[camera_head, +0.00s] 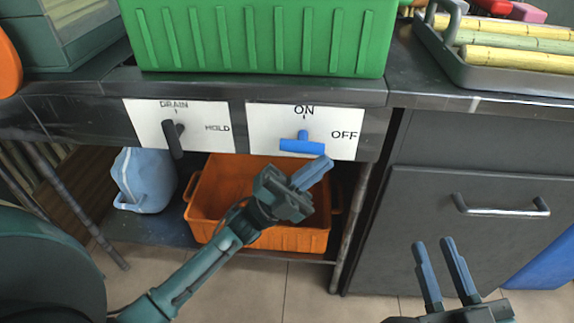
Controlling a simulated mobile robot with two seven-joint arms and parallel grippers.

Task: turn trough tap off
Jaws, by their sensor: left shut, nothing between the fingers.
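The blue tap handle (301,146) is on a white plate (262,125) marked ON at the top and OFF at the right. Its wide bar lies roughly level and its short stem points up toward ON. My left gripper (321,168) is just below the handle's right end, with its blue fingers together and nothing between them. In this view the fingertips come close to the bar, and I cannot tell whether they touch it. My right gripper (434,245) is at the lower right with its two fingers apart and empty, in front of the grey cabinet.
A black handle (174,138) sits on a plate marked DRAIN and HOLD to the left. A green crate (262,40) stands above the panel. An orange crate (203,205) and a blue jug (143,180) are on the lower shelf. A tray (470,72) of cane is at the right.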

